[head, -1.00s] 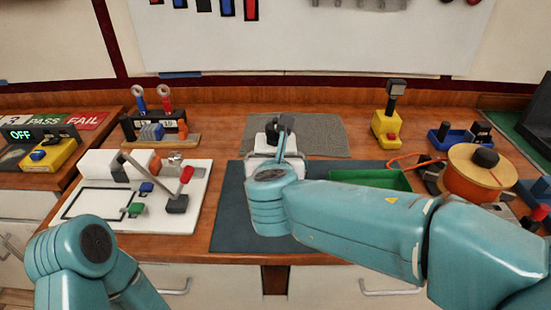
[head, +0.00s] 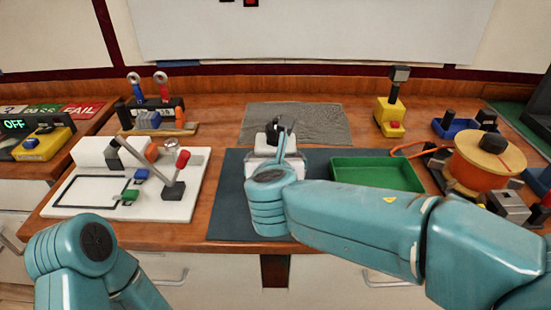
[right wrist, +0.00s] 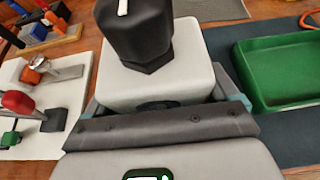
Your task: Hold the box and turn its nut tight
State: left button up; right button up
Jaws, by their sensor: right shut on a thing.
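A white box (right wrist: 190,78) with a black nut (right wrist: 135,35) on top fills the middle of the right wrist view. The nut has a hexagonal base and a white mark on its top. In the head view the box (head: 262,145) and nut (head: 272,130) stand behind my right wrist, partly hidden by it. My right gripper (right wrist: 165,103) is shut on the box, with its jaws at the box's two sides, below the nut. My left arm shows at the lower left of the head view, but its gripper is out of view.
A green tray (head: 378,174) stands right of the box on the dark mat (head: 228,205). A white lever board (head: 75,200) lies to the left. A grey cloth (head: 320,122) lies behind. An orange spool (head: 487,165) and a yellow device (head: 389,117) stand to the right.

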pick_arm(q)
jog(key=shift+f+b, duration=2.4)
jog(key=shift+f, duration=0.15)
pick_arm(e)
jog(key=shift+f, duration=2.7)
pick_arm(q)
jog(key=shift+f, duration=0.15)
pick_arm(e)
jog(key=shift+f, duration=0.25)
pick_arm(q)
jog(key=shift+c, duration=0.3)
